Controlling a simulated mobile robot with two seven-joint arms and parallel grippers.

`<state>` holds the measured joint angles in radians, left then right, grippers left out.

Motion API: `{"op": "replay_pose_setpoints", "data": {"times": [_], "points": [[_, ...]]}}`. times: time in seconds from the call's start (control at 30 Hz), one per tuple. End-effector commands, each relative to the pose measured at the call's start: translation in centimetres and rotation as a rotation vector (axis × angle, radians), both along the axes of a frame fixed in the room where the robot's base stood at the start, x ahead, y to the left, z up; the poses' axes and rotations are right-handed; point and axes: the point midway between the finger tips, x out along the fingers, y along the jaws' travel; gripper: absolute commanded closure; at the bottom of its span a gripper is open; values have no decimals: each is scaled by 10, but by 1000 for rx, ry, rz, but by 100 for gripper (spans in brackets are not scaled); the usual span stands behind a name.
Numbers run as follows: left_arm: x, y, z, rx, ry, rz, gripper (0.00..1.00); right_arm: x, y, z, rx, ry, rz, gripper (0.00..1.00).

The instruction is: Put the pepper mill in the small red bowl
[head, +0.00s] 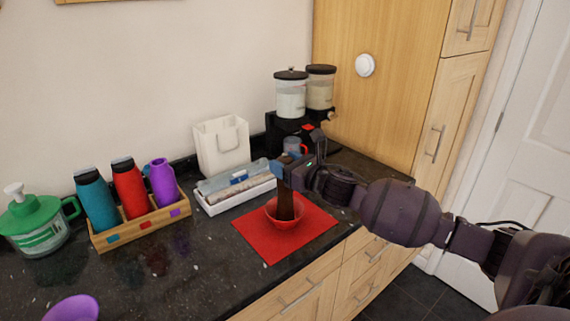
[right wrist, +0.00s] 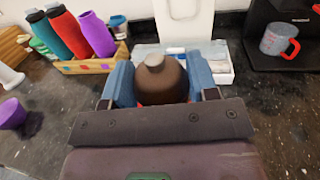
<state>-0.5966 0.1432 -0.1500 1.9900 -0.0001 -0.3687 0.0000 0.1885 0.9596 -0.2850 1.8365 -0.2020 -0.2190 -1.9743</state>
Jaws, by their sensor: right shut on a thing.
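The pepper mill (head: 285,201) is dark brown and stands upright, with its lower end inside the small red bowl (head: 286,222). The bowl sits on a red square mat (head: 261,244) on the dark counter. My right gripper (head: 288,172) is shut on the upper part of the mill. In the right wrist view the brown mill top with its grey knob (right wrist: 160,75) sits between the blue fingers of my right gripper (right wrist: 162,85). I cannot tell whether the mill's base touches the bowl's bottom. My left gripper is not in view.
Behind the mat is a white tray (head: 206,208) with packets. A wooden bottle rack (head: 139,231), a white holder (head: 221,147), a dispenser (head: 291,97) and a red-handled cup (right wrist: 279,41) stand around. A purple bowl (head: 72,309) is at front left. Counter left of the mat is clear.

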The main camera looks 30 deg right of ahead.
Motion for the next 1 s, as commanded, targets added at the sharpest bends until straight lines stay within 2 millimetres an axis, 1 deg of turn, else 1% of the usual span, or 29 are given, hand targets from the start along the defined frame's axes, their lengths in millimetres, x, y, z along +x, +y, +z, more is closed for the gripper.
{"op": "replay_pose_setpoints", "data": {"times": [0.2, 0.23, 0.3, 0.4, 0.63, 0.77, 0.87, 1.0], "points": [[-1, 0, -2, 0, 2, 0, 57, 0, 0, -3, -1, -1, 0, 92], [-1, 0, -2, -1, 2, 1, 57, 0, 0, -4, -1, 0, 0, 45], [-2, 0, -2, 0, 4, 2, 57, 0, 0, -3, -1, 0, 0, 34], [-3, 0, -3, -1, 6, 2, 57, 0, 0, -3, -1, 0, 0, 21], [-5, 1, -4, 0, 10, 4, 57, 0, 0, -2, 0, 0, 0, 21], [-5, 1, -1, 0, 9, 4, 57, -1, 0, 2, 0, 0, 0, 21], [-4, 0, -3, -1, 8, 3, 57, -10, -3, -1, -2, 3, -1, 21], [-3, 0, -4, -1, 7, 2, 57, -28, -7, -2, -1, 4, 0, 21]]}}
